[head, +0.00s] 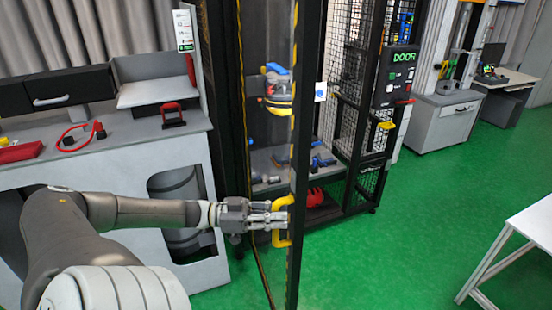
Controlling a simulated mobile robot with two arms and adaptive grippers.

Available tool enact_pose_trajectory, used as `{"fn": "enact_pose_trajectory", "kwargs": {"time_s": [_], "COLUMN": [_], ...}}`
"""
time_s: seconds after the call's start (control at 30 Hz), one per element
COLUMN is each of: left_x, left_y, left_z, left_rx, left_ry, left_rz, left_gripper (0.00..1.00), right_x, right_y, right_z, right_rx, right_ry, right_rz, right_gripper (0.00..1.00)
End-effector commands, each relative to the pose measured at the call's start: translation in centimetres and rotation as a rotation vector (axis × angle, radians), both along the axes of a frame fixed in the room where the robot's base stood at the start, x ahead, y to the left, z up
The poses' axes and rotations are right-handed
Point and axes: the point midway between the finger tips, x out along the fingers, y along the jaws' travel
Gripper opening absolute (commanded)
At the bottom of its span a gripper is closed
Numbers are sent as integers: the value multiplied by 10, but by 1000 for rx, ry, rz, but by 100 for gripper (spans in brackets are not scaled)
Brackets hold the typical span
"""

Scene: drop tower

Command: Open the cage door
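The cage door (267,130) is a tall clear panel with a dark frame and yellow-black striped edges. It stands at an angle out from the cage (352,100), and a gap into the cage shows to the right of its free edge. A yellow handle (283,240) is on the door's lower part. My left gripper (284,215) comes in from the left with its fingertips at this handle, overlapping it. Whether the fingers are closed around it is not clear. My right gripper is not in view.
A control box marked DOOR (397,78) is on the cage's right side. A workbench (110,160) with red tools stands at the left. A white table (535,225) is at the right edge. Green floor (430,230) is clear between the cage and this table.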

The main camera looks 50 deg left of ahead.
Motion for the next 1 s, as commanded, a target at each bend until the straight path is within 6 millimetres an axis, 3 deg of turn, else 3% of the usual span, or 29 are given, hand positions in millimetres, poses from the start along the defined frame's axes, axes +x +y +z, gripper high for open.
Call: {"fn": "enact_pose_trajectory", "kwargs": {"time_s": [0.03,0.2,0.67,1.0], "left_x": [1,1,-5,-40], "left_y": [0,0,5,37], "left_z": [1,0,-1,-2], "left_rx": [-1,0,1,1], "left_ry": [-1,0,4,4], "left_rz": [1,1,3,5], "left_gripper": [19,39,39,39], "right_x": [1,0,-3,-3], "right_y": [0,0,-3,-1], "right_z": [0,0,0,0], "right_rx": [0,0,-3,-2], "right_ry": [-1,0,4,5], "right_rz": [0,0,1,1], "right_gripper": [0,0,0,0]}}
